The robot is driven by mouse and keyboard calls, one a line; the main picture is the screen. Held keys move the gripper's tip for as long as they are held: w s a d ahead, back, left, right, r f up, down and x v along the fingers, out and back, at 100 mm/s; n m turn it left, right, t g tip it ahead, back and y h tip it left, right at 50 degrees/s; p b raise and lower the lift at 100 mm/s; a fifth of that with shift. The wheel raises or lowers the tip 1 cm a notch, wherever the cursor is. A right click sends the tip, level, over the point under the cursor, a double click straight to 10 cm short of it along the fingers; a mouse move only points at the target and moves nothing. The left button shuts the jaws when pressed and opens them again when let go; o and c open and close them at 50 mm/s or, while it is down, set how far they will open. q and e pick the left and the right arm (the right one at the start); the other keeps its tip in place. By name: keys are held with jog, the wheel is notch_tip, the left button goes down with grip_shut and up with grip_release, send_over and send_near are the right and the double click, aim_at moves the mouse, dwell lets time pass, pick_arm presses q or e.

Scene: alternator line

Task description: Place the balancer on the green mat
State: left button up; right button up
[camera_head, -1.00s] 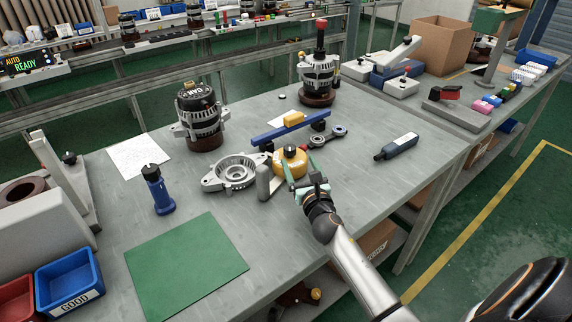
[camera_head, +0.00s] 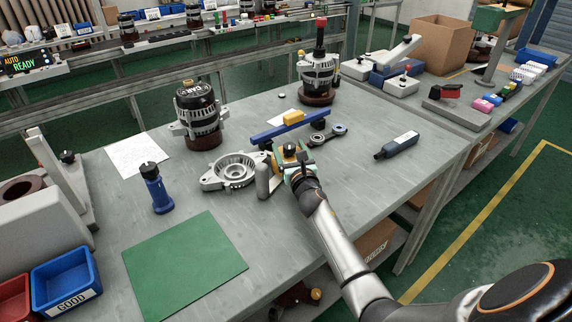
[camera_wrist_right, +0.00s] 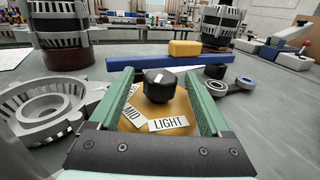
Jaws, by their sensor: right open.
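The balancer appears to be the yellow rounded body (camera_head: 276,159) with a black knob, partly hidden by my right gripper in the head view. In the right wrist view the balancer (camera_wrist_right: 173,118) shows labels reading LIGHT and MID. My right gripper (camera_head: 288,154) is open, with its green fingers on either side of the balancer; I cannot tell whether they touch it. The green mat (camera_head: 185,265) lies flat and bare at the table's front left. My left gripper is not in view.
A grey housing (camera_head: 231,171) and a grey cylinder (camera_head: 262,181) stand close left of the balancer. A blue bar (camera_head: 272,131) lies behind it, a connecting rod (camera_head: 330,135) behind right. A blue-handled tool (camera_head: 157,190) stands behind the mat. Blue bin (camera_head: 66,283) is left.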

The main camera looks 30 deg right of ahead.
grip_shut()
dwell(0.5)
dwell(0.7)
jog(key=shift+r, duration=0.15)
